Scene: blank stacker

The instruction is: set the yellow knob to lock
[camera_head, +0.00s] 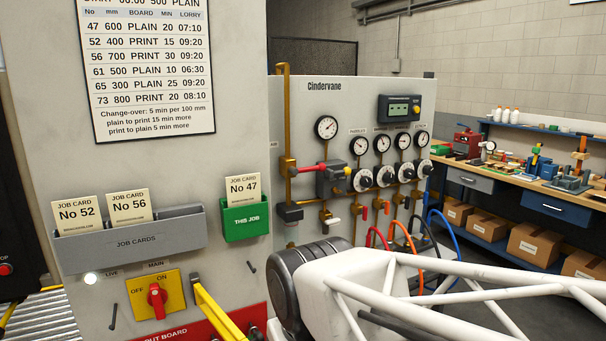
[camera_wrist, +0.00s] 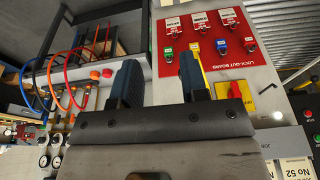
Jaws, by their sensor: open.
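A red rotary knob (camera_head: 156,299) sits on a yellow plate (camera_head: 175,285) on the grey cabinet front, with OFF at left, ON at top and MAIN above. Its handle stands roughly upright. The fingers are not visible in the head view.
A yellow bar handle (camera_head: 213,312) stands out right of the plate. A red lock-out board (camera_wrist: 215,45) holds several coloured padlocks. The card rack (camera_head: 135,240) is above the plate. The gauge panel (camera_head: 300,100) with valves and hoses stands to the right.

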